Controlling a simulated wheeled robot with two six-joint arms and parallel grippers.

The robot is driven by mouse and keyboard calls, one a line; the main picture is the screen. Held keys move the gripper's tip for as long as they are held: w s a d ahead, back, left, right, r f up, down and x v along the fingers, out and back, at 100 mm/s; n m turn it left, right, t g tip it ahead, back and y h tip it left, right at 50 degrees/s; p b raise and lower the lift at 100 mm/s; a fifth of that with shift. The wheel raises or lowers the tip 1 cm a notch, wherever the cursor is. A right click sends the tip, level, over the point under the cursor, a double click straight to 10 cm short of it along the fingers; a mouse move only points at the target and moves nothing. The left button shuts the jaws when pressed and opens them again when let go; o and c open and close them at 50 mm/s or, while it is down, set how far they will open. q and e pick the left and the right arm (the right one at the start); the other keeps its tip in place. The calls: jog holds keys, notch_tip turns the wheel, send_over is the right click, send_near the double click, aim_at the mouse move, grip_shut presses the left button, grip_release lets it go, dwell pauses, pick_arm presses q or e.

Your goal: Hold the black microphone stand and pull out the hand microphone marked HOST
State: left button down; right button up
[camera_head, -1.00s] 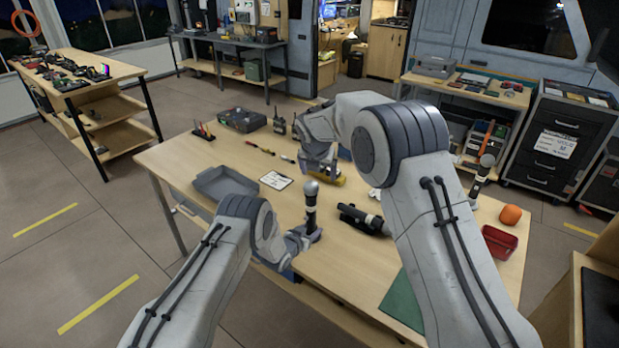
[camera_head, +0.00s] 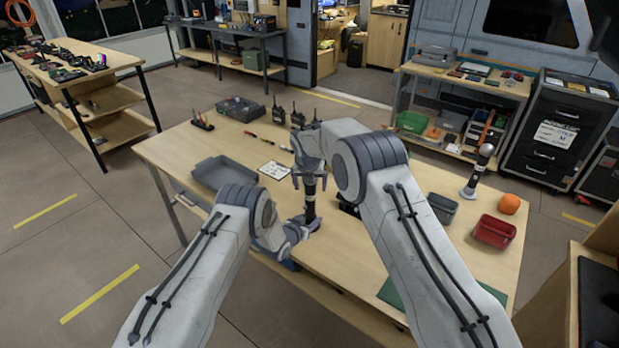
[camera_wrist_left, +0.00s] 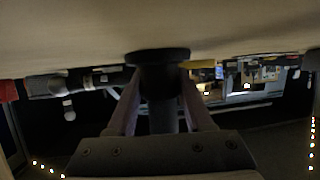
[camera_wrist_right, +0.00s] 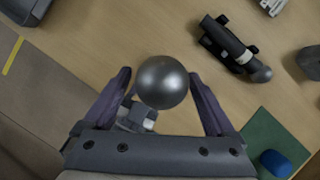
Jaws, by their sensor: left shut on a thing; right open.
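An upright hand microphone with a silver ball head (camera_wrist_right: 163,82) stands in a black microphone stand (camera_wrist_left: 160,108). Its dark body (camera_head: 311,203) shows in the head view between my two grippers; no HOST marking is readable. My left gripper (camera_head: 309,223) is shut on the stand low down, close to the tabletop. In the left wrist view the stand's round base (camera_wrist_left: 158,56) shows at the fingertips. My right gripper (camera_head: 309,184) is open above, its fingers on either side of the silver head, with gaps to both in the right wrist view.
Another microphone (camera_head: 478,170) stands upright at the table's right. A dark microphone-like item (camera_wrist_right: 230,45) lies near the held stand.

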jog(key=shift+w+f, duration=0.3)
jog(key=shift+f, duration=0.3)
grip_shut()
